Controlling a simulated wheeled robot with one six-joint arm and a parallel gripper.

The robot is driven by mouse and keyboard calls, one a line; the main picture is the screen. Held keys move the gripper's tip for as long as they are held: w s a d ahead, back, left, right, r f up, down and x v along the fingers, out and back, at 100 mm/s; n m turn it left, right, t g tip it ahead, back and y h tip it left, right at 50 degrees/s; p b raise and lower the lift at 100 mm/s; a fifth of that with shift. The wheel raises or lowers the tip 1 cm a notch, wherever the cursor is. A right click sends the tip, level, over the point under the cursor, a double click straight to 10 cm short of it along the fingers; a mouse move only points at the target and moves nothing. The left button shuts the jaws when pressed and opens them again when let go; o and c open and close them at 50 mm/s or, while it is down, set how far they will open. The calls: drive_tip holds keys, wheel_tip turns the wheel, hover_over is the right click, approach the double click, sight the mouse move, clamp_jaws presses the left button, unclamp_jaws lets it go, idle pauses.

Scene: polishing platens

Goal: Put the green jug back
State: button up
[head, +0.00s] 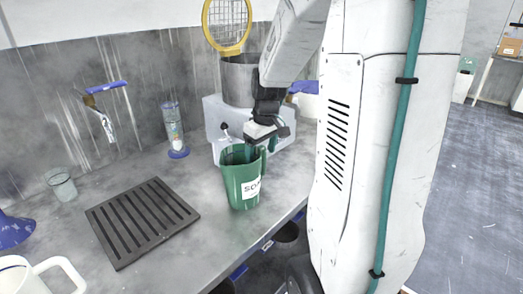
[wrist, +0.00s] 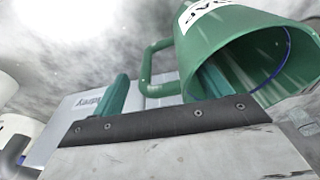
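The green jug (head: 240,190), with a white label reading roughly "SOAP", stands upright on the grey counter near its front edge. My gripper (head: 268,140) is over the jug's rim on its handle side. In the wrist view the jug (wrist: 235,35) fills the upper right, mouth toward the camera, and its green handle (wrist: 147,68) shows between the two teal fingers. My gripper (wrist: 163,90) is open, its fingers well apart. The right finger overlaps the jug's mouth; I cannot tell whether it is inside or touches the wall.
A dark slotted mat (head: 128,232) lies bare left of the jug. A white machine (head: 212,117) with a grey drum stands behind it. A clear cylinder (head: 174,135), a glass beaker (head: 62,185) and a white mug (head: 35,275) stand on the counter. A brush hangs on the wall.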

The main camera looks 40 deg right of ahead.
wheel_tip(320, 180, up, 12)
drive_tip(key=s, duration=0.2)
drive_tip(key=s+a+r, duration=0.1)
drive_tip(key=s+a, duration=0.4)
drive_tip(key=a, duration=0.7)
drive_tip(key=s+a+f, duration=0.3)
drive_tip(key=s+a, duration=0.7)
drive_tip(key=s, duration=0.2)
drive_tip(key=shift+s+f, duration=0.15)
drive_tip(key=shift+s, duration=0.05)
drive_tip(key=shift+a, duration=0.1)
